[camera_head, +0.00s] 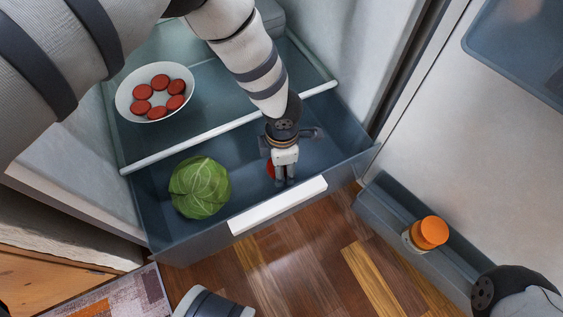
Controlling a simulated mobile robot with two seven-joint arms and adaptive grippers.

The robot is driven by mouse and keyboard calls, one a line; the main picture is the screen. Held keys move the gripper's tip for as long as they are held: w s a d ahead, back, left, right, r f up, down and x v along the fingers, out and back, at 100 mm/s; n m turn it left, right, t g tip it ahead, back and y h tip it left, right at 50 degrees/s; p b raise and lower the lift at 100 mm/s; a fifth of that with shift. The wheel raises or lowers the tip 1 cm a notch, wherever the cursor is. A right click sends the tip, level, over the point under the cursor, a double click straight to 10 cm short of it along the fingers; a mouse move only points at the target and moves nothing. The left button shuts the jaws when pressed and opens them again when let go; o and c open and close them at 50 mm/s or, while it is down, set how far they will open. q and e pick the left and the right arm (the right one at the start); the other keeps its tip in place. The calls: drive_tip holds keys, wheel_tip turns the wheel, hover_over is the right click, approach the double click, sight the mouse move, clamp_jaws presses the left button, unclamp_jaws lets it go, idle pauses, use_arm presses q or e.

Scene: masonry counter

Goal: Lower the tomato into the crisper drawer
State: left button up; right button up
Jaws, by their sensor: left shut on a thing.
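The crisper drawer (185,245) is pulled out below the glass shelf, with a white handle strip on its front. My left gripper (282,180) points down into the right part of the drawer. It is shut on the tomato (270,168), a red thing of which only a sliver shows at the gripper's left side; the fingers hide the rest. I cannot tell whether the tomato touches the drawer floor. A green cabbage (200,187) sits in the left part of the drawer, apart from the gripper. My right gripper does not show.
A white bowl (124,98) with several red round slices stands on the glass shelf (215,100) behind the drawer. A door bin (385,205) at right holds an orange-capped jar (431,232). A patterned rug (120,297) lies on the wooden floor at lower left.

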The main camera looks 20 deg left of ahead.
use_arm(q)
drive_tip(key=o, duration=1.3)
